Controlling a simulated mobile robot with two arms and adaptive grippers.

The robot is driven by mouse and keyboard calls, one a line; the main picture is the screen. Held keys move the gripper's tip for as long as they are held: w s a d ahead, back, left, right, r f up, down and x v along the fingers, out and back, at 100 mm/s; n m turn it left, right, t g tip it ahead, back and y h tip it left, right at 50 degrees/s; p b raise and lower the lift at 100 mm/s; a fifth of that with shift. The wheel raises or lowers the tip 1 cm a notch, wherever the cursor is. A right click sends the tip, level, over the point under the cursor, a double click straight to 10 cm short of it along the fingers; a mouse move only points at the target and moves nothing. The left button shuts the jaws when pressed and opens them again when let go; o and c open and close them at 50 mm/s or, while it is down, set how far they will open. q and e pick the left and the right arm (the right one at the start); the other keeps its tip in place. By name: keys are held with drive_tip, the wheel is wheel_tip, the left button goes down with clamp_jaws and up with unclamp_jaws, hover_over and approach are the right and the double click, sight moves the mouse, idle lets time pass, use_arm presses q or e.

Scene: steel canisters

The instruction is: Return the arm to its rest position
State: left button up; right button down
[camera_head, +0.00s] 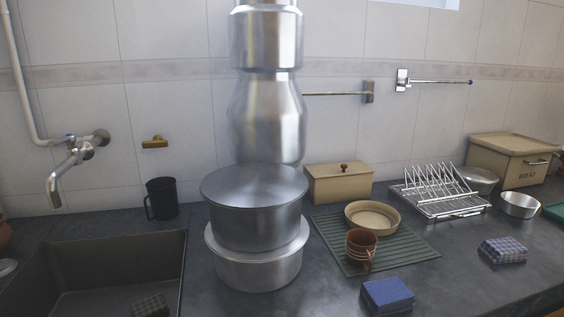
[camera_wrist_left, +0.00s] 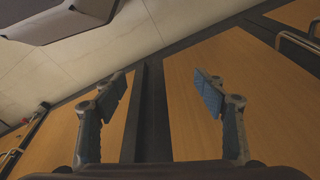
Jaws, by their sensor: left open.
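My left gripper (camera_wrist_left: 160,92) shows in the left wrist view, with its two padded fingers wide apart and nothing between them. Behind the fingers are wooden cabinet fronts with a dark gap between them. No arm or gripper shows in the head view. A stack of steel canisters (camera_head: 255,220) stands on the counter in the head view, with a wide lidded pot shape below and narrower shiny vessels above, reaching the top edge of the picture. My right gripper is in neither view.
Cabinet fronts (camera_wrist_left: 215,60) lie beyond the fingers.

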use_arm(q)
drive_tip(key=s+a+f+g+p, duration=0.1)
drive_tip(key=s+f+p, duration=0.3)
drive_tip(key=s+p, duration=0.3)
drive_tip(key=s+a+f+p, duration=0.2)
drive_tip(key=s+f+p, duration=0.2)
drive_tip(key=s+p, duration=0.4)
drive_tip(key=s, duration=0.5)
drive_tip(key=shift+a+f+g, duration=0.15)
drive_tip(key=shift+a+g, duration=0.05)
drive_tip(key=shift+g, duration=0.2)
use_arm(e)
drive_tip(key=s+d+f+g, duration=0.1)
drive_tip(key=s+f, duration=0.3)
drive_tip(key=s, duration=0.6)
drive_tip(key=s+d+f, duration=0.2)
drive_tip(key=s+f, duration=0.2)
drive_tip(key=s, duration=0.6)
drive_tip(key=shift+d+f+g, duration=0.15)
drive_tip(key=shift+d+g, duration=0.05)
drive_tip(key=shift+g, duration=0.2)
